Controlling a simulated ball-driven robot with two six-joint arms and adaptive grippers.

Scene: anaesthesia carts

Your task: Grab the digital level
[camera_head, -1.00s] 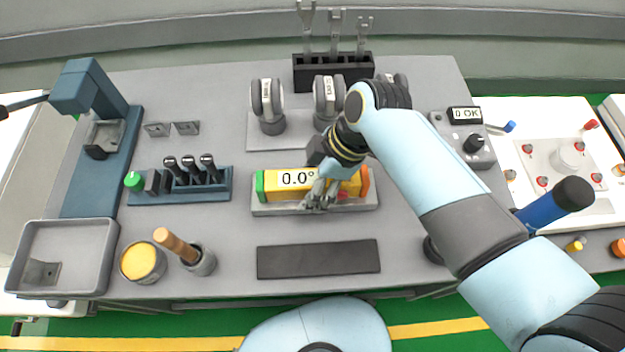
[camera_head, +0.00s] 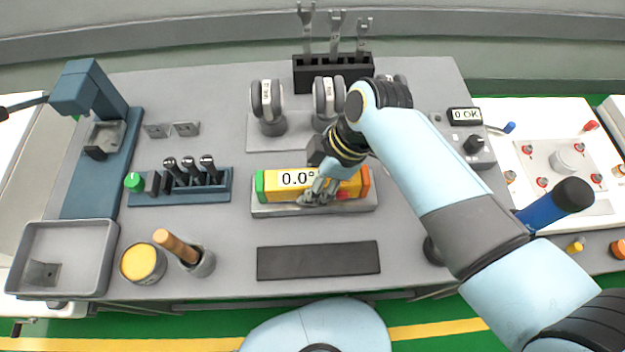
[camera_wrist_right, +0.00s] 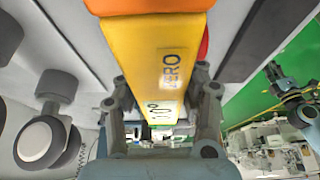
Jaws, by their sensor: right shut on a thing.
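The digital level (camera_head: 345,190) is a yellow bar with a green left end, an orange right end and a display reading 0.0°. It lies in a shallow grey tray (camera_head: 275,209) at the middle of the bench. My right gripper (camera_head: 318,195) is shut on the level near its middle, coming from above and the right. In the right wrist view the level (camera_wrist_right: 155,60) runs between the two fingers (camera_wrist_right: 165,105), one on each side, with "ZERO" lettering showing. The gripper hides part of the level's front in the head view.
A dark mat (camera_head: 318,260) lies in front of the tray. Grey rollers (camera_head: 268,105) and a black wrench rack (camera_head: 333,72) stand behind. A blue tool rack (camera_head: 180,187) is to the left, a box with an "OK" display (camera_head: 465,116) to the right.

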